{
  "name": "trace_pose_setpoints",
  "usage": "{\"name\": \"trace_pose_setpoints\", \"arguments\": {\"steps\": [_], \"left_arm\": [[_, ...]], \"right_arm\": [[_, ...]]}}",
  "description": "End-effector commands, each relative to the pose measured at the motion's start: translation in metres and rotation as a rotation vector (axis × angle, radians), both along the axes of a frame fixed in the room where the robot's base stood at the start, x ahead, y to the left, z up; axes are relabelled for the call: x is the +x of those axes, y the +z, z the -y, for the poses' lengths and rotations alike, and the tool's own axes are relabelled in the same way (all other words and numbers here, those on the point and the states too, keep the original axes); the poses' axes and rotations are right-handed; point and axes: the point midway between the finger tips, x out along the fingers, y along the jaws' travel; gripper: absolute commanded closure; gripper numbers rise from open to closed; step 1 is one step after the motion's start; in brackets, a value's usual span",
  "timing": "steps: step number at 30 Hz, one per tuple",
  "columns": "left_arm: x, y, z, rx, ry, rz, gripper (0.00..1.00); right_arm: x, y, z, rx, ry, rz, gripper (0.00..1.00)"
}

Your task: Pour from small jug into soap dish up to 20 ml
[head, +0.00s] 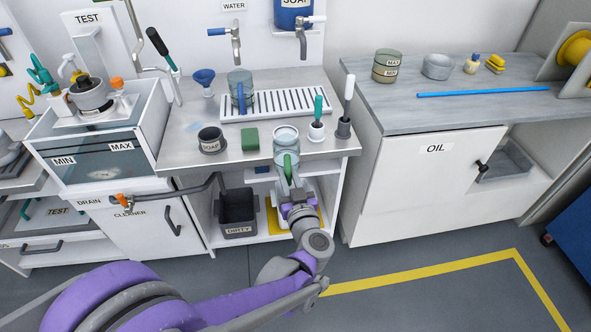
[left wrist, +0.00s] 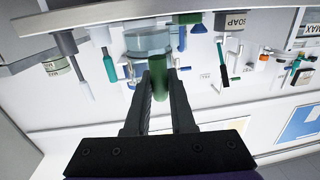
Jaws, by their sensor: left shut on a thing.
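The small jug (head: 286,137) is clear glass with a green handle and looks roughly upright at the front edge of the worktop. I cannot tell if its base touches the surface or how much liquid it holds. My left gripper (head: 289,180) is shut on its green handle. In the left wrist view the gripper (left wrist: 163,92) has the handle between its fingers, with the jug (left wrist: 148,41) beyond them. The soap dish (head: 209,146), a dark round cup labelled SOAP, stands to the left on the worktop, apart from the jug. My right gripper is not in view.
A green sponge (head: 250,139) lies between dish and jug. A larger jug with a blue handle (head: 239,84) stands on the drain grille (head: 283,106). Brushes in holders (head: 316,131) stand just right of the small jug. Water and soap taps are behind.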

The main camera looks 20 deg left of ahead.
Motion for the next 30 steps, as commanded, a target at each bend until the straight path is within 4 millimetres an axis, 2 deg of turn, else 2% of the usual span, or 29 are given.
{"name": "trace_pose_setpoints", "arguments": {"steps": [1, 6, 14, 23, 30], "left_arm": [[0.001, 0.008, -0.001, -0.009, 0.001, -0.015, 1.00], [0.006, 0.017, -0.003, -0.042, 0.002, -0.076, 1.00], [0.011, 0.019, -0.005, -0.068, 0.000, -0.127, 1.00], [0.010, 0.017, -0.005, -0.067, 0.001, -0.127, 1.00], [0.002, -0.004, -0.001, -0.008, 0.005, -0.023, 1.00]], "right_arm": [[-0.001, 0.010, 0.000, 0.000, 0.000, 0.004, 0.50], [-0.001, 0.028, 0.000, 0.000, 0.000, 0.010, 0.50], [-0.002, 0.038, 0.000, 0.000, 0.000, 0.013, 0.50], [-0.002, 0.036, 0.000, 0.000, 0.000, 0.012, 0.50], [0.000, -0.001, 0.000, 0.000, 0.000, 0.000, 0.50]]}}
